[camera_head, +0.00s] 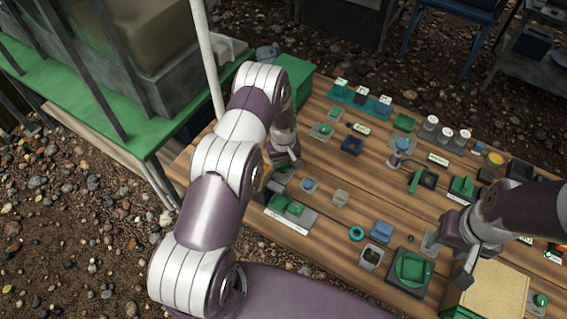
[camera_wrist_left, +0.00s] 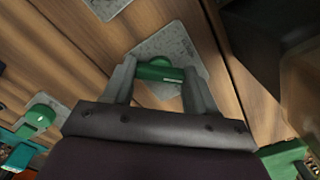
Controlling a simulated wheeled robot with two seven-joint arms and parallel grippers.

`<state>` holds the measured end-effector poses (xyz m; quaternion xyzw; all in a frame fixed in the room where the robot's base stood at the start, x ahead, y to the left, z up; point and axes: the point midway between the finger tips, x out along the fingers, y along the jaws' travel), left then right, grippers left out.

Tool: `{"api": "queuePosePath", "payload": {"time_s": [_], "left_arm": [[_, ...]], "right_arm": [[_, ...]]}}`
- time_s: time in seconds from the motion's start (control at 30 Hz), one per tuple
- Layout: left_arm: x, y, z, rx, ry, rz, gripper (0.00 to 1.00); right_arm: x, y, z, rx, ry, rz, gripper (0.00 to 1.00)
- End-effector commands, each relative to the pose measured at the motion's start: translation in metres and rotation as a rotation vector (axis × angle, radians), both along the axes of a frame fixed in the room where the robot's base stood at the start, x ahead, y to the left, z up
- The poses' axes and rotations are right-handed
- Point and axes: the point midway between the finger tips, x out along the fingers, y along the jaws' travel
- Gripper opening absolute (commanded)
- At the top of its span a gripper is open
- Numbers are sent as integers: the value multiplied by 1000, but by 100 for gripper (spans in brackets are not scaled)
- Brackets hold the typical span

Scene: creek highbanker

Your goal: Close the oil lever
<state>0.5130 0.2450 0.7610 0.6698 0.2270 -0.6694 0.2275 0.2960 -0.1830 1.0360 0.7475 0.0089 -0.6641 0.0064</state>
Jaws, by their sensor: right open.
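A green lever (camera_wrist_left: 160,72) on a grey plate with a small unreadable label (camera_wrist_left: 185,50) lies between the fingers of my left gripper (camera_wrist_left: 160,75) in the left wrist view. My right gripper (camera_head: 449,257) is open and empty at the bench's right front, beside a green knob (camera_head: 413,268) on a dark base.
The wooden bench (camera_head: 335,215) carries several small fixtures. A grey plate with a green handle (camera_head: 288,207) sits just in front of my left gripper. A tan box (camera_head: 490,292) stands below my right gripper. A green table (camera_head: 140,115) and pale pole (camera_head: 207,55) are at the left.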

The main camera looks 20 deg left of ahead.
Motion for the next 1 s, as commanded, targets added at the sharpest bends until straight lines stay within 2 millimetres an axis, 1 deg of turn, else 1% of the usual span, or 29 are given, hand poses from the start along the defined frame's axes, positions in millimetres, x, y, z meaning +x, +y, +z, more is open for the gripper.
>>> {"api": "queuePosePath", "payload": {"time_s": [0.2,0.37,0.57,1.0], "left_arm": [[0,0,0,0,0,14,27],[0,0,-1,0,0,68,27],[1,0,-2,0,-1,206,27],[1,0,-1,-1,-1,568,27]], "right_arm": [[0,0,-2,0,0,0,43],[0,0,-6,0,0,0,43],[0,0,-17,0,0,0,43],[0,0,-35,0,0,0,43]]}}
